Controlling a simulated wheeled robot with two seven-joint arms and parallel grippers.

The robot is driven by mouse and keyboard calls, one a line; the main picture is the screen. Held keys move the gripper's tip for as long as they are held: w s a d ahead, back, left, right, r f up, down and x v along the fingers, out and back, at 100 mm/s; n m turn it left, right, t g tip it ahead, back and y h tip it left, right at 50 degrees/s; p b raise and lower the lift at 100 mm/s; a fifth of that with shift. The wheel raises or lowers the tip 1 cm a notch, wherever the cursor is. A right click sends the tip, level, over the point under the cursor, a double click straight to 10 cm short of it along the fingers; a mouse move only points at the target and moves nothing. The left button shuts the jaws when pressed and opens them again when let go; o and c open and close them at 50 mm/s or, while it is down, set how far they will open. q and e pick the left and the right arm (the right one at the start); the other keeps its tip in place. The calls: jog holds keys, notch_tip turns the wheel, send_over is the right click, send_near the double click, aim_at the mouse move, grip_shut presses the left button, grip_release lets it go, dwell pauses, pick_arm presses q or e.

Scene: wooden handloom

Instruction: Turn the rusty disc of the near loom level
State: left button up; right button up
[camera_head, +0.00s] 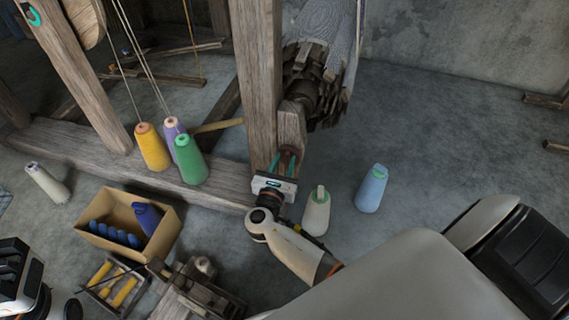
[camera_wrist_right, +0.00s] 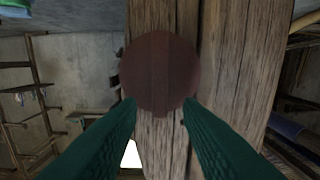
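The rusty disc (camera_wrist_right: 161,73) is dark red-brown and round, on the face of a wooden loom post (camera_wrist_right: 225,60). Faint lines run along its face in the right wrist view; its tilt is hard to judge. In the head view the disc (camera_head: 288,158) shows small at the lower end of the near loom post (camera_head: 257,80). My right gripper (camera_wrist_right: 160,105) has its green fingers apart, with the tips near the disc's lower edge; I cannot tell whether they touch it. It also shows in the head view (camera_head: 282,164).
Yellow (camera_head: 152,148), purple (camera_head: 172,131) and green (camera_head: 190,160) cones stand on the loom's beam (camera_head: 95,152). A white cone (camera_head: 316,214) and a blue cone (camera_head: 371,190) stand right of my right gripper. A cardboard box (camera_head: 117,247) holds blue spools. Open floor lies right.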

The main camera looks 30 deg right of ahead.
jog(key=shift+w+d, duration=0.35)
jog(key=shift+d, duration=0.05)
jog(key=shift+c, duration=0.2)
grip_shut()
